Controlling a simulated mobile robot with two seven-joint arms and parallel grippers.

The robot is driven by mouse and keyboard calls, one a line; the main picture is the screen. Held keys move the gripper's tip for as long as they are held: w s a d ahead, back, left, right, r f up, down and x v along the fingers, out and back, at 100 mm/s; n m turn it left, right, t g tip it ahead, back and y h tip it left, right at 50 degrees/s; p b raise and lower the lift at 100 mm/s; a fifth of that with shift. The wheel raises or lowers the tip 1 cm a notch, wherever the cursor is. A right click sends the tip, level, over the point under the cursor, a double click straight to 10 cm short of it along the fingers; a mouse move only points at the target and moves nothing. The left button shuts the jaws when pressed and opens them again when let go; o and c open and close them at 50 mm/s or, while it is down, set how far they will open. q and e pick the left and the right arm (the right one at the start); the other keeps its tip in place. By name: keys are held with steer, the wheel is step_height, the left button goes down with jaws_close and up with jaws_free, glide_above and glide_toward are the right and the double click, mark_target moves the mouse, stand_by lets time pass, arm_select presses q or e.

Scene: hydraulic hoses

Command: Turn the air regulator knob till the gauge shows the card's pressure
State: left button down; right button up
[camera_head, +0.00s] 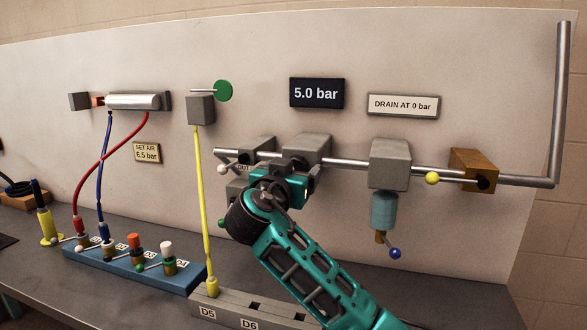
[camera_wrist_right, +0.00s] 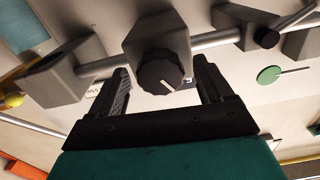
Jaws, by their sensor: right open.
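The gauge display (camera_head: 317,93) reads 5.0 bar in the head view. The card (camera_head: 147,152) reads SET AIR 6.5 bar. The regulator is a grey block (camera_head: 313,146) on the pipe, partly hidden by my right gripper in the head view. In the right wrist view its black ribbed knob (camera_wrist_right: 160,72) with a white pointer line shows between the fingers. My right gripper (camera_wrist_right: 163,85) is open, with one finger on each side of the knob. I see a gap on the right side; contact on the left is unclear. My left gripper is not in view.
A DRAIN AT 0 bar sign (camera_head: 403,105) hangs above a grey block with a blue bowl (camera_head: 383,211). A yellow hose (camera_head: 204,200) runs down to a grey manifold (camera_head: 222,308) near my right arm. A blue manifold (camera_head: 132,268) with several coloured connectors stands left.

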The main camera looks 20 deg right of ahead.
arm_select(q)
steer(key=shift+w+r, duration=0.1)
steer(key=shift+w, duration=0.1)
arm_select(e)
steer(key=shift+c, duration=0.7)
steer(key=c, duration=0.9)
arm_select(q)
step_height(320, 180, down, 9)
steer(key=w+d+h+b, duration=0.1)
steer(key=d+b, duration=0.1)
steer(key=b, duration=1)
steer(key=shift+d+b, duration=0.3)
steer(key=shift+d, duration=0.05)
arm_select(e)
steer(key=shift+f+m, duration=0.15)
steer(key=shift+m, duration=4.25)
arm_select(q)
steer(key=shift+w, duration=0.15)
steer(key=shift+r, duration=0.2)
